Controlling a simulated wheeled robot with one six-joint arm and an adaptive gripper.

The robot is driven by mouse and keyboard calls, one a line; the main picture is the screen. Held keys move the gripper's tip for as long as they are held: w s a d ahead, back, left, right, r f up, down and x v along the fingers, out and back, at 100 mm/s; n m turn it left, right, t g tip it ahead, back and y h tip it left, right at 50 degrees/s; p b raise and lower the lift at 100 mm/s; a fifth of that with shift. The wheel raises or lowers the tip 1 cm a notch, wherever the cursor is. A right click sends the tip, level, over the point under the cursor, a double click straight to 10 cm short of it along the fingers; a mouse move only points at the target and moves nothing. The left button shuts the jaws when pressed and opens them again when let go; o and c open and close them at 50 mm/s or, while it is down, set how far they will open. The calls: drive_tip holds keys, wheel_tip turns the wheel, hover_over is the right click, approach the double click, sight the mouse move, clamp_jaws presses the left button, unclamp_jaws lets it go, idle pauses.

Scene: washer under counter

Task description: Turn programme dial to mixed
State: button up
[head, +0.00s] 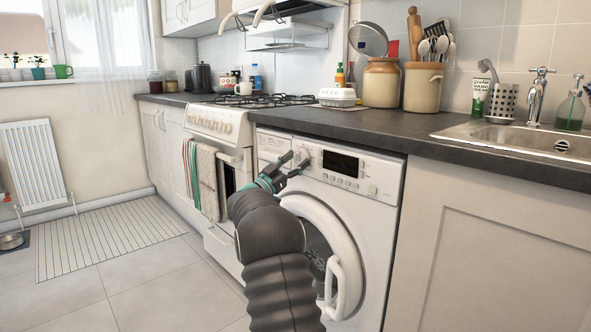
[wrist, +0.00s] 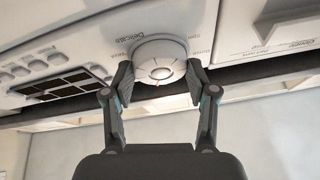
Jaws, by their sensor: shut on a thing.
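The white washing machine (head: 383,232) stands under the dark counter with its round door closed. Its programme dial (head: 303,157) is on the control panel, left of the black display (head: 340,163). My gripper (head: 290,166) reaches the dial there and partly covers it. In the wrist view my gripper (wrist: 158,76) has a finger on each side of the round white dial (wrist: 160,58) and is shut on it. I cannot tell which programme the dial points to.
The detergent drawer (head: 273,146) is left of the dial. A white cooker (head: 219,125) with hanging towels (head: 205,178) stands to the left. The counter edge (head: 440,158) overhangs the panel.

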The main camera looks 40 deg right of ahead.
drive_tip(key=m+g, duration=0.2)
drive_tip(key=m, duration=0.2)
drive_tip(key=m+g+b, duration=0.1)
drive_tip(key=m+g, duration=0.1)
drive_tip(key=m, duration=0.2)
drive_tip(key=shift+w+m+g+y, duration=0.2)
drive_tip(key=shift+m+g+y, duration=0.1)
drive_tip(key=shift+y, duration=0.1)
drive_tip(key=m+g+y+p, duration=0.1)
drive_tip(key=m, duration=0.3)
drive_tip(key=shift+r+g, duration=0.1)
drive_tip(key=shift+g, duration=0.3)
drive_tip(key=shift+w+m+g+y+p, duration=0.1)
drive_tip(key=shift+m+g+y+p, duration=0.45)
drive_tip(key=shift+m, duration=0.95)
drive_tip(key=o, duration=1.2)
drive_tip(key=shift+c, duration=0.2)
drive_tip(key=v, duration=1.2)
